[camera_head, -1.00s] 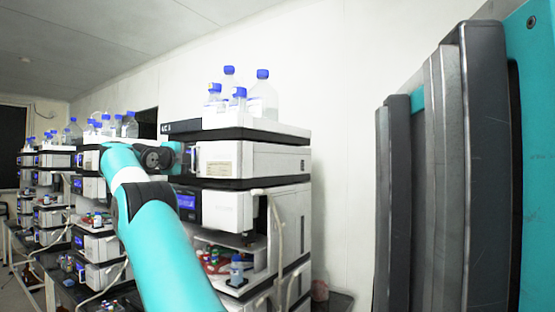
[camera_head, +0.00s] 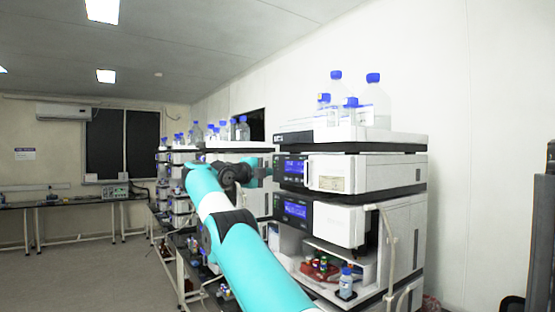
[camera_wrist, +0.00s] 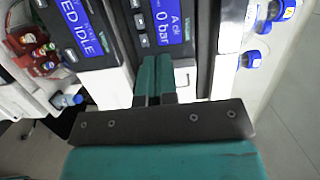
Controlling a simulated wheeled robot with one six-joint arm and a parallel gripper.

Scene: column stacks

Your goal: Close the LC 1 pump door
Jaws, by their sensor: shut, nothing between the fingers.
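The LC pump module (camera_head: 352,173) is the upper unit in the nearest stack, with a blue display (camera_head: 294,167) and a white front panel (camera_head: 326,173). In the wrist view its display (camera_wrist: 170,22) reads "0 bar". I cannot tell how far its door stands open. My gripper (camera_head: 268,171) is at the left, front side of this unit, close to the display. In the wrist view my gripper (camera_wrist: 155,72) has its teal fingers together with nothing between them, in front of the pump unit. Whether they touch it is unclear.
Blue-capped bottles (camera_head: 350,103) stand on top of the stack. Below the pump is another unit with a display (camera_head: 296,209), then an open bay with red-racked vials (camera_head: 320,267). More stacks (camera_head: 228,160) stand behind. The floor at left (camera_head: 90,260) is clear.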

